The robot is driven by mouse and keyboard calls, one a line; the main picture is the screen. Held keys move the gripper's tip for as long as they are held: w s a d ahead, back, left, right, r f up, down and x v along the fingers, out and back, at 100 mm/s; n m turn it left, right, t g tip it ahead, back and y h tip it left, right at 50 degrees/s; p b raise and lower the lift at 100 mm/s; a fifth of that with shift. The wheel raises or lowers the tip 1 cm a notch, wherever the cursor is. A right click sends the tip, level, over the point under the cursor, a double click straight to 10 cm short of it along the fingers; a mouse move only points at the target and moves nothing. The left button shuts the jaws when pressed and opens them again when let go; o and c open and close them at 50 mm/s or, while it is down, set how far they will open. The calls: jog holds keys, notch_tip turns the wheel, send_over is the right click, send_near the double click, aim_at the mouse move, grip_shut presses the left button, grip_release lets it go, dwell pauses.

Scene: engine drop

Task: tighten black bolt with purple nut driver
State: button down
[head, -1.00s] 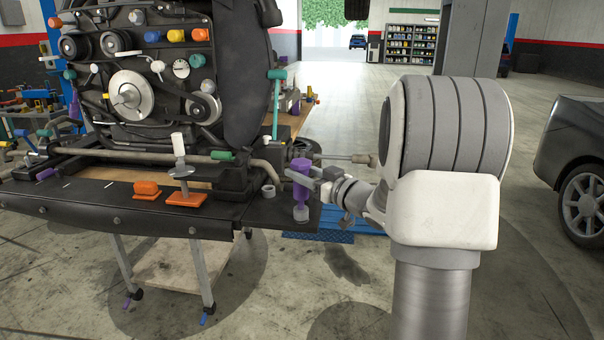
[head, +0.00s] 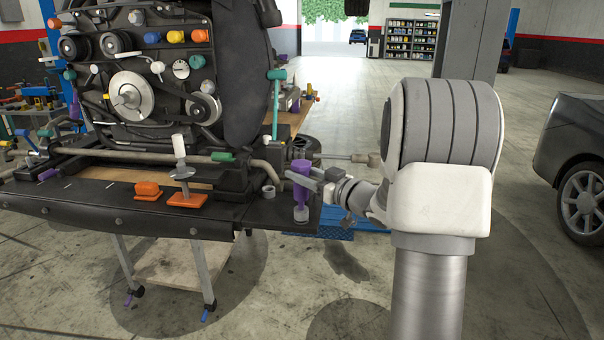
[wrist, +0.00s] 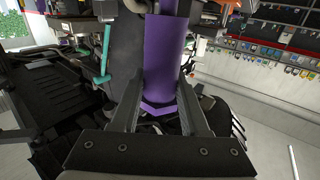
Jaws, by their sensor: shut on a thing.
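The purple nut driver (head: 301,182) stands upright at the right end of the black tray-like ledge in front of the engine, with a pale round piece at its foot. My gripper (head: 313,178) is shut on it from the right. In the wrist view the purple handle (wrist: 166,55) runs upright between the two fingers of my gripper (wrist: 160,100), with a wider purple flange lower down. I cannot make out whether the driver touches the ledge. I cannot pick out the black bolt for sure among the dark engine parts.
The engine (head: 130,75) with coloured caps and pulleys stands behind the ledge (head: 100,205). An orange block (head: 147,189) and an orange-based stand (head: 186,198) sit left of the driver. A small grey ring (head: 268,191) and a teal T-handle tool (head: 275,100) are close by.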

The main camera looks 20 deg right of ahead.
jog(key=shift+r+p, duration=2.65)
jog(key=shift+r, duration=0.75)
jog(key=shift+a+f, duration=0.1)
jog(key=shift+a, duration=0.05)
